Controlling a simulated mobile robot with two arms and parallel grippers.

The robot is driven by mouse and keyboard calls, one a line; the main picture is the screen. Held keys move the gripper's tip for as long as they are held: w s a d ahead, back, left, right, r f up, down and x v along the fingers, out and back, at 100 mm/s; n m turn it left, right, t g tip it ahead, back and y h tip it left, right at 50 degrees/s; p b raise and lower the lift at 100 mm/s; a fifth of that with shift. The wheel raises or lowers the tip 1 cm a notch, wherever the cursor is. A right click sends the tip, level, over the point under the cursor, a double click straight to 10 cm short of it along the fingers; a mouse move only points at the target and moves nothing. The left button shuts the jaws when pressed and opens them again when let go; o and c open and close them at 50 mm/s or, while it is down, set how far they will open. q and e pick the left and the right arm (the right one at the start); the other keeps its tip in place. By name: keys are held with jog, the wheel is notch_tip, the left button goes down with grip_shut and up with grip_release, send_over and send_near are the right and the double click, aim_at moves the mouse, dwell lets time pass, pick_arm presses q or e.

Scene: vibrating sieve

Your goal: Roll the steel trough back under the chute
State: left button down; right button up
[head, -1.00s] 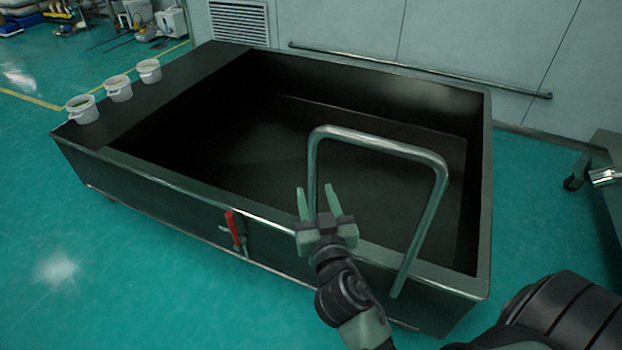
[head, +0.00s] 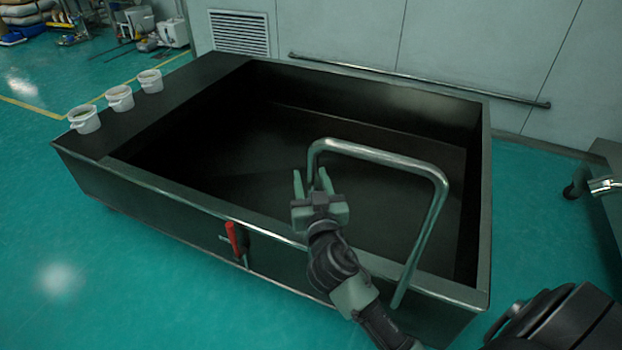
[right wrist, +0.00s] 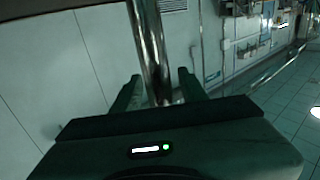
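The steel trough (head: 190,203) is a large, dark, open tub standing on the green floor in the head view. Its tall bent-tube handle (head: 437,190) rises from the near side. My right gripper (head: 312,178) is at the left post of this handle. In the right wrist view the shiny post (right wrist: 150,50) stands between the two spread fingers of my right gripper (right wrist: 158,84), with gaps showing on both sides. My left gripper is not in view. No chute can be made out.
Three white buckets (head: 120,98) stand on the trough's left ledge. A red-handled valve (head: 235,238) sticks out of its near side. A wall with a rail (head: 420,82) runs behind the trough. Another metal unit (head: 606,160) stands at the right. The floor at the left is open.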

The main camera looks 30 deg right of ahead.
grip_shut()
dwell(1.2)
